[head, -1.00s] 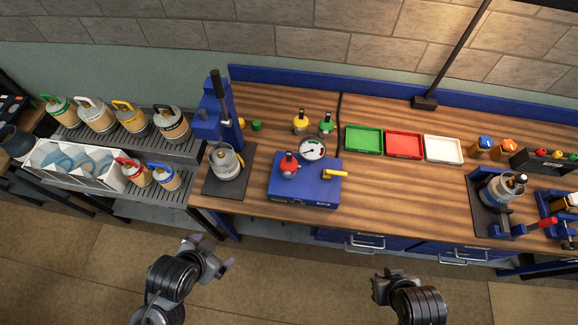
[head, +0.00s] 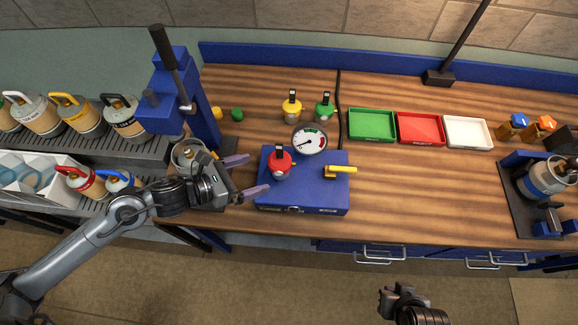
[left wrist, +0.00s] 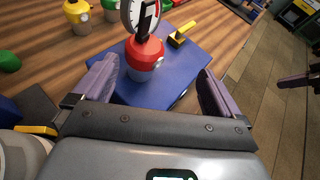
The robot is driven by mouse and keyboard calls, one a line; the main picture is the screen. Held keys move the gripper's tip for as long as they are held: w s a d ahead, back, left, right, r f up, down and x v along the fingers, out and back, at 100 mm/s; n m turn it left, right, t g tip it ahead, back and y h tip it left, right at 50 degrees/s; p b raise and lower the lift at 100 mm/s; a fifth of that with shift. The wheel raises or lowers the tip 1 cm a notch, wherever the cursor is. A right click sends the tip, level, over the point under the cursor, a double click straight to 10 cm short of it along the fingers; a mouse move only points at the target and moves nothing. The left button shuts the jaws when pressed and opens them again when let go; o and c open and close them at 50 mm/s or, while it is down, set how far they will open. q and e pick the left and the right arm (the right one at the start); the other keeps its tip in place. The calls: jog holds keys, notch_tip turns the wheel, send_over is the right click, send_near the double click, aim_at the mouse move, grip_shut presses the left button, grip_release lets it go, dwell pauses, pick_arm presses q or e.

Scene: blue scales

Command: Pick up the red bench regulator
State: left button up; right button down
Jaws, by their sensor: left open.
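The red bench regulator (head: 279,163) stands upright on top of the blue scale box (head: 305,199), in front of the round gauge (head: 309,139). My left gripper (head: 245,176) is open and empty, to the left of the regulator, with its purple fingers pointing right toward it. In the left wrist view the red regulator (left wrist: 144,56) stands ahead of the gap between the spread fingers (left wrist: 151,84), apart from them. My right gripper (head: 398,296) is at the bottom of the head view, away from the bench; its fingers do not show clearly.
A yellow regulator (head: 291,107) and a green one (head: 324,108) stand behind the blue box. A yellow-handled valve (head: 340,169) is to the right on it. A blue press (head: 175,88) and a cylinder (head: 188,153) stand close to my left arm.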

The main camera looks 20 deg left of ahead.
aim_at(274, 162)
pick_arm(q)
jog(key=shift+m, duration=0.3)
jog(key=shift+w+d+f+b, duration=0.25)
jog(key=shift+w+d+f, duration=0.1)
jog(key=shift+w+f, duration=0.4)
jog(key=shift+w+d+f+b, duration=0.25)
jog(key=shift+w+d+f, duration=0.25)
jog(key=shift+w, duration=0.5)
jog(key=shift+w+d+f+b, duration=0.25)
jog(key=shift+w+f, duration=0.45)
jog(key=shift+w, duration=0.15)
jog(key=shift+p+x, duration=0.45)
jog(key=shift+x, duration=1.45)
jog(key=shift+w+d+f+y, duration=0.25)
jog(key=shift+w+f+y, duration=0.05)
jog(key=shift+w, duration=0.35)
pick_arm(e)
jog(key=shift+s+d+f, duration=0.1)
jog(key=shift+s+f, duration=0.05)
jog(key=shift+f, duration=0.8)
pick_arm(q)
jog(key=c, duration=1.1)
jog(key=shift+r, duration=0.1)
jog(key=shift+c, duration=1.2)
jog(key=shift+r, duration=0.15)
